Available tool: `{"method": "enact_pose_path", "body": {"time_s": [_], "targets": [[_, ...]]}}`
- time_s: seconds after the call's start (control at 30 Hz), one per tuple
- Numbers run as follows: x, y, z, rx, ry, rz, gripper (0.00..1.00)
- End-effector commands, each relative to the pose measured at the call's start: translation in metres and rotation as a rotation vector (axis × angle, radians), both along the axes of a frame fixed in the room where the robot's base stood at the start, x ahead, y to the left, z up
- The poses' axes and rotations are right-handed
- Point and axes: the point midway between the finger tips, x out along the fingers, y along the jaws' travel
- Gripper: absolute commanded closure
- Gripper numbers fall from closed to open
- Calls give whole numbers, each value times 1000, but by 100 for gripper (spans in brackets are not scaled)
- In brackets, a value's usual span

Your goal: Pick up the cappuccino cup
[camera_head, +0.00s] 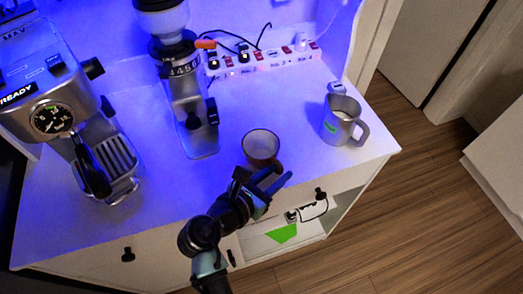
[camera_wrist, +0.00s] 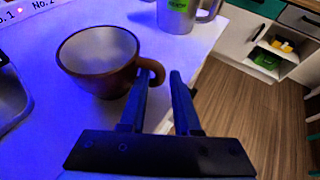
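The cappuccino cup (camera_head: 261,147) is brown outside and pale inside. It stands upright on the white cabinet top, near its front edge. In the wrist view the cup (camera_wrist: 97,82) is at upper left, with its handle (camera_wrist: 151,72) pointing right towards my fingers. My gripper (camera_head: 273,178) is at the near side of the cup in the head view. In the wrist view my gripper (camera_wrist: 160,85) is open, and the handle's end shows near the tip of the left finger. I cannot tell whether finger and handle touch. No object shows held between the fingers.
A metal pitcher (camera_head: 342,121) stands to the right on the cabinet top. A coffee grinder (camera_head: 187,95) and an espresso machine (camera_head: 68,115) stand to the left. A power strip (camera_head: 265,62) with cables runs along the back. The cabinet's front edge lies just under my gripper.

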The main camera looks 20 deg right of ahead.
Motion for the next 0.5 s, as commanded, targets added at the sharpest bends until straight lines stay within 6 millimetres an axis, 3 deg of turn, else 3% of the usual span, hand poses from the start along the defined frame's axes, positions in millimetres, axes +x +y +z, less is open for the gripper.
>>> {"method": "enact_pose_path", "body": {"time_s": [0.1, 0.37, 0.5], "targets": [[5, -9, -5, 2, 1, 0, 69], [7, -10, -5, 2, -1, 1, 69], [6, -10, -5, 2, -1, 1, 94]]}}
